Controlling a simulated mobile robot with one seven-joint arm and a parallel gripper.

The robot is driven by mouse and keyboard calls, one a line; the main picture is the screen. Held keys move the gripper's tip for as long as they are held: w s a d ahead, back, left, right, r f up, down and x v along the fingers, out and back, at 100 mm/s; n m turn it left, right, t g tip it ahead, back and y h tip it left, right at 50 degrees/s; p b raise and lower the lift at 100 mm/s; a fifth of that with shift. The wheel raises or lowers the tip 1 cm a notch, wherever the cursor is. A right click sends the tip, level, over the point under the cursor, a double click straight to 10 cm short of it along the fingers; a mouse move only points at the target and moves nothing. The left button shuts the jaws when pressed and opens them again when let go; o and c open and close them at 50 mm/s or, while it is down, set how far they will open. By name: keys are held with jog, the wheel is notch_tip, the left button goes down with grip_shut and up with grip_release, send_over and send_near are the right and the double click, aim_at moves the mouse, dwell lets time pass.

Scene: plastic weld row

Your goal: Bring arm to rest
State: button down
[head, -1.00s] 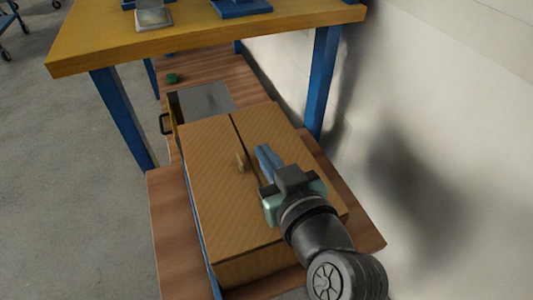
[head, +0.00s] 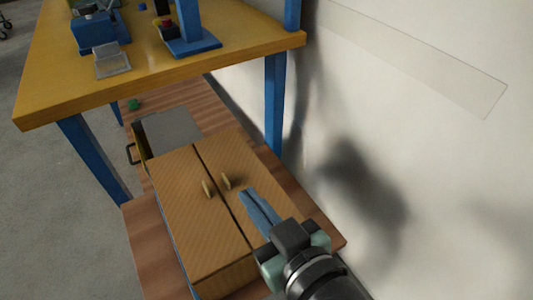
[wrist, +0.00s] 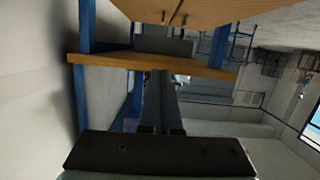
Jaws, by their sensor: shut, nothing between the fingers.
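My gripper (head: 262,208) is shut and empty, with its two blue fingers together. In the head view it is at the lower right, over the right door of a brown two-door cabinet (head: 179,194). I cannot tell how high above the door it is. My arm hides the cabinet's lower right corner. In the wrist view my gripper (wrist: 160,75) also shows as two closed fingers pointing up the picture.
A yellow workbench (head: 150,75) with blue legs stands beyond the cabinet, with blue fixtures (head: 190,42) on top. An open drawer or box (head: 170,130) with a dark handle sits at the cabinet's far end. A pale wall (head: 420,150) is close on the right. Grey floor lies left.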

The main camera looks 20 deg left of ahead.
jog(key=w+d+r+m+t+h, duration=0.3)
jog(key=w+d+r+t, duration=0.15)
jog(key=r, duration=0.65)
jog(key=w+d+r+m+t+h, duration=0.2)
jog(key=w+d+r+t+h, duration=0.3)
jog(key=r, duration=0.6)
jog(key=s+d+r+m+t+h+p, duration=0.1)
jog(key=s+r+m+t+h+p, duration=0.2)
jog(key=r, duration=0.7)
jog(key=s+d+r+m+t+h, duration=0.1)
jog(key=s+r+m+t, duration=0.35)
jog(key=r, duration=0.65)
notch_tip(320, 180, up, 35)
jog(key=n+t+p, duration=0.1)
jog(key=n+p, duration=0.1)
jog(key=p, duration=3.4)
jog(key=shift+s+r, duration=0.15)
jog(key=shift+r, duration=0.05)
jog(key=shift+d, duration=0.1)
